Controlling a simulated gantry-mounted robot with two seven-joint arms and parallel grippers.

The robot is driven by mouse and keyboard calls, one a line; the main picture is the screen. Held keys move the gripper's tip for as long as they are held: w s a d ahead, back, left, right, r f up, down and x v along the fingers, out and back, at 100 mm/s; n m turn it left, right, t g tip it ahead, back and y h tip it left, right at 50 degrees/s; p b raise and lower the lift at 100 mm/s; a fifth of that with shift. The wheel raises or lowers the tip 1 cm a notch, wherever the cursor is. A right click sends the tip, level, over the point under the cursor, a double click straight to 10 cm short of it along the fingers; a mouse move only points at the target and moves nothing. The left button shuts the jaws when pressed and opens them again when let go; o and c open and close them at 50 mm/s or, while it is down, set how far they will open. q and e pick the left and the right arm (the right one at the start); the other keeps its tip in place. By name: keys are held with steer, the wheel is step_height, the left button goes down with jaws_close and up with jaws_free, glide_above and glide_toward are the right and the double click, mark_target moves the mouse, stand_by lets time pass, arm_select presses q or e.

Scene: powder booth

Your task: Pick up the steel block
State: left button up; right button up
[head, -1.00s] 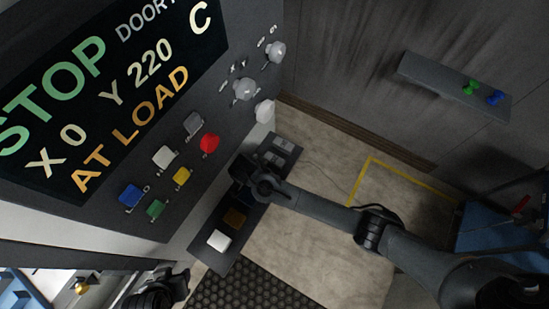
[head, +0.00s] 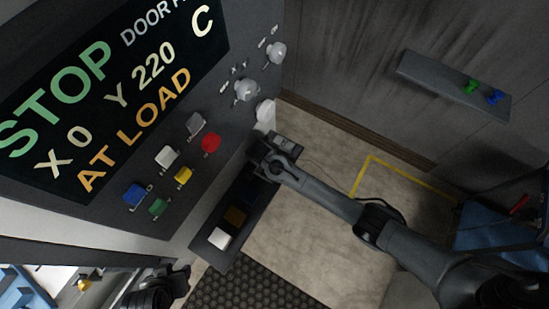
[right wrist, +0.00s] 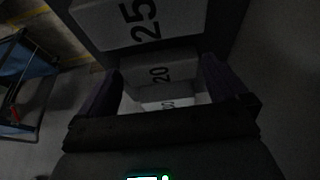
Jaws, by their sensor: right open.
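Light grey metallic-looking blocks sit at the far end of the dark ledge (head: 212,258) below the panel; one block (head: 284,142) shows beside my right gripper (head: 264,156). I cannot tell for sure which is the steel block. In the right wrist view, a block marked 25 (right wrist: 115,25) lies beyond the fingers and one marked 20 (right wrist: 155,72) appears between the open fingertips of my right gripper (right wrist: 162,66). A third pale marked face (right wrist: 155,104) shows lower, partly hidden. My left gripper (head: 155,291) is at the bottom left, its jaws unclear.
The panel's buttons and white knobs (head: 265,110) stand close by. A wall shelf (head: 440,82) holds green and blue pieces. Open floor (head: 320,225) lies right of the ledge.

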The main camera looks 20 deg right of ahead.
steer(key=c, duration=1)
steer(key=shift+r, duration=0.1)
steer(key=shift+c, duration=0.2)
steer(key=shift+r, duration=0.8)
step_height(320, 180, up, 2)
steer(key=shift+r, duration=0.2)
steer(key=s+d+r, duration=0.7)
steer(key=d, duration=0.1)
steer(key=shift+s+d+b, duration=0.3)
steer(key=shift+d+b, duration=0.1)
